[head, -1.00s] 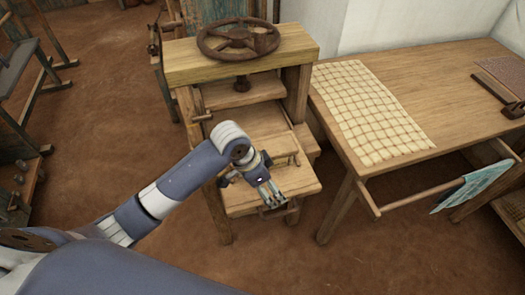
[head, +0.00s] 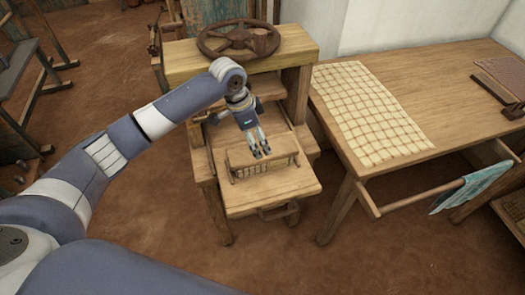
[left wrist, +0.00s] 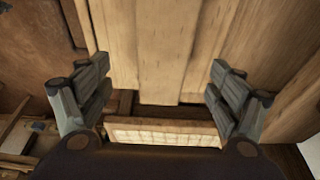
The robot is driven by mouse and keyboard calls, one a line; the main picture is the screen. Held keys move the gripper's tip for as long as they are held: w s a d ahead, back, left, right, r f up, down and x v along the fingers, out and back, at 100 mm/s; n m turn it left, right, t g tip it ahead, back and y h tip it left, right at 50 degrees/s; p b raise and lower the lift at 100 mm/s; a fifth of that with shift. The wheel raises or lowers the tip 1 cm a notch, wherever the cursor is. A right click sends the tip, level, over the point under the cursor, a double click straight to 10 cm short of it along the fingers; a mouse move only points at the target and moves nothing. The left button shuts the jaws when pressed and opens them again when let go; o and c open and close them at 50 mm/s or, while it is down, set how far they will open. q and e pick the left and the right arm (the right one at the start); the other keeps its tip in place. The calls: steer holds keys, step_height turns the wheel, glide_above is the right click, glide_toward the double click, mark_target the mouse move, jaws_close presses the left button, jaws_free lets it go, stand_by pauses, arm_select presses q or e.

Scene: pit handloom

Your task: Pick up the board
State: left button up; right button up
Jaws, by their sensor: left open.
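My left gripper (head: 262,154) is open, above the pull-out wooden tray of the press stand. A flat wooden board (head: 228,135) lies on the tray, partly hidden by the gripper; I cannot tell whether it is separate from the tray. A small wooden rack with a grid front (head: 262,170) stands just in front of the fingertips. In the left wrist view, the fingers (left wrist: 160,95) are spread wide with nothing between them touching. Pale planks (left wrist: 165,45) and a gridded panel (left wrist: 165,135) show beyond and below. My right gripper is not in view.
The press stand has a rusty handwheel (head: 238,38) on a thick top beam (head: 200,67), close above the tray. A table (head: 440,90) with a woven mat (head: 370,110) stands at right, a cloth (head: 458,192) hanging from its rail. The earth floor in front is clear.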

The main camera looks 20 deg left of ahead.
mark_target(261, 148)
arm_select(q)
steer(key=shift+w+p+x, duration=0.2)
steer(key=shift+p+x, duration=0.4)
steer(key=shift+x, duration=2.5)
steer(key=shift+a, duration=0.15)
steer(key=shift+c, duration=0.6)
steer(key=c, duration=1.2)
